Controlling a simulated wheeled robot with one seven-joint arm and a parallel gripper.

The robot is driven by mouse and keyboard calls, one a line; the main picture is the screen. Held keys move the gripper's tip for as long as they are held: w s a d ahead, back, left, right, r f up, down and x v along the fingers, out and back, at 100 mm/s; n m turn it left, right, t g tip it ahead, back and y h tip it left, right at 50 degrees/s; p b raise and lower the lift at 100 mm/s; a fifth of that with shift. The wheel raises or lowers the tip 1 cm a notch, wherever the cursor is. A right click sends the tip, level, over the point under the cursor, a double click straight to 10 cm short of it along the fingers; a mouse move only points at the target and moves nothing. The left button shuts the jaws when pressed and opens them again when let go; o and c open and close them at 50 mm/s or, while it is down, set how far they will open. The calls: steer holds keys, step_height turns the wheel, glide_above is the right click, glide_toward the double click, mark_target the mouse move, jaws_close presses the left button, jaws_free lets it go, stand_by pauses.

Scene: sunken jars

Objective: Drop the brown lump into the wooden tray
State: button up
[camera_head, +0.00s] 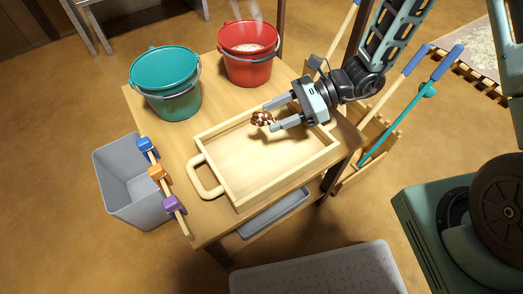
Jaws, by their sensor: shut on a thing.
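The brown lump (262,119) is small and mottled, held between the fingertips of my gripper (270,116). My gripper reaches in from the upper right and is shut on the lump. The wooden tray (205,180) is a pale, shallow, rectangular tray with a handle at its left end, lying on the wooden table. The lump and fingers appear over the upper part of the tray. I cannot tell the exact height of the lump above the tray floor.
A teal bucket (165,85) and a red bucket (248,52) stand at the table's back. A grey bin (118,185) stands at the left, beside blue, orange and purple clips (158,173) on the table edge. Long-handled tools (395,115) lean at the right.

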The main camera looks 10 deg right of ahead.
steer(key=b, duration=0.5)
glide_above(276, 142)
steer(key=shift+f, duration=2.8)
steer(key=shift+p, duration=0.3)
steer(key=o, duration=1)
steer(key=shift+o, duration=0.2)
steer(key=shift+r, duration=0.1)
steer(key=p+v, duration=0.4)
steer(key=v, duration=1.3)
steer(key=shift+w+d+r, duration=0.1)
